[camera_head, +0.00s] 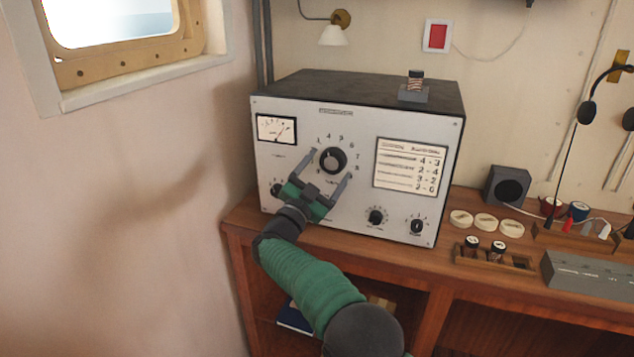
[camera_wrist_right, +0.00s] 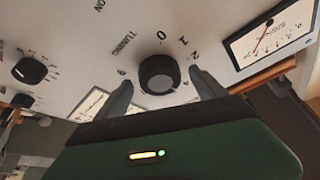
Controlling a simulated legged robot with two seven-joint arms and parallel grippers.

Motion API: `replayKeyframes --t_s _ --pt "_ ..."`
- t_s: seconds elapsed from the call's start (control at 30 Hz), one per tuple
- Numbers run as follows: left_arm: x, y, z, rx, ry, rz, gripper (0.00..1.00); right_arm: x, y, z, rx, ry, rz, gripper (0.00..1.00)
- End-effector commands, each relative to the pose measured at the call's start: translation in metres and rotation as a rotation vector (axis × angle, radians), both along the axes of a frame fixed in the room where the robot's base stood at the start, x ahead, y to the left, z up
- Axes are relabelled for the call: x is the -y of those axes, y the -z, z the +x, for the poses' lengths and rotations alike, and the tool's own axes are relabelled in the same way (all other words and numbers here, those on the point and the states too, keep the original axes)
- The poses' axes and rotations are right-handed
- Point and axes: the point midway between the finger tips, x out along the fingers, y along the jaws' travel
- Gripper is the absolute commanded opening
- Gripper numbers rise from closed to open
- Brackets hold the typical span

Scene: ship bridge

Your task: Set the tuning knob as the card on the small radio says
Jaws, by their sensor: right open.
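The tuning knob (camera_head: 333,160) is a round black knob on the radio's pale front panel (camera_head: 290,105), with numbers around it. In the right wrist view the knob (camera_wrist_right: 158,74) is beside the word TUNING and the numbers 0, 1 and 2. I cannot read its pointer clearly. My right gripper (camera_head: 331,165) is open, with its fingers on either side of the knob; the wrist view shows both fingers (camera_wrist_right: 161,80) apart and no clear contact. The card (camera_head: 410,165) sits right of the knob, with lines of text and number pairs. My left gripper is not in view.
A signal meter (camera_head: 277,129) is left of the knob; smaller knobs (camera_head: 376,216) are below. A small block with a jar (camera_head: 414,88) stands on the radio. Pale discs (camera_head: 485,223), a rack with jars (camera_head: 495,258) and a speaker box (camera_head: 507,185) stand to the right.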

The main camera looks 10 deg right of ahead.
Motion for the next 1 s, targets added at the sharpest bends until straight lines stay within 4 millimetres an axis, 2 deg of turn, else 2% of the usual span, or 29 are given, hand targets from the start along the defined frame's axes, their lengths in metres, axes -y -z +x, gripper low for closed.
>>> replayKeyframes --t_s 0.17,0.4,0.6,0.73,1.0 --pt "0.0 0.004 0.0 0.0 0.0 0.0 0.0 -0.026 0.013 -0.023 -0.004 -0.005 0.0 0.8" --pt "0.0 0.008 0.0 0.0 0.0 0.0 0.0 -0.075 0.038 -0.069 -0.004 -0.006 -0.002 0.8" --pt "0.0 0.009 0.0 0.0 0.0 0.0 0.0 -0.103 0.052 -0.097 -0.003 -0.005 -0.001 0.8" --pt "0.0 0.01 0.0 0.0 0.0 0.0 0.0 -0.11 0.056 -0.105 -0.003 -0.001 -0.001 0.8" --pt "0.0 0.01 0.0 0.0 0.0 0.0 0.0 -0.111 0.056 -0.106 -0.002 -0.001 0.0 0.8"
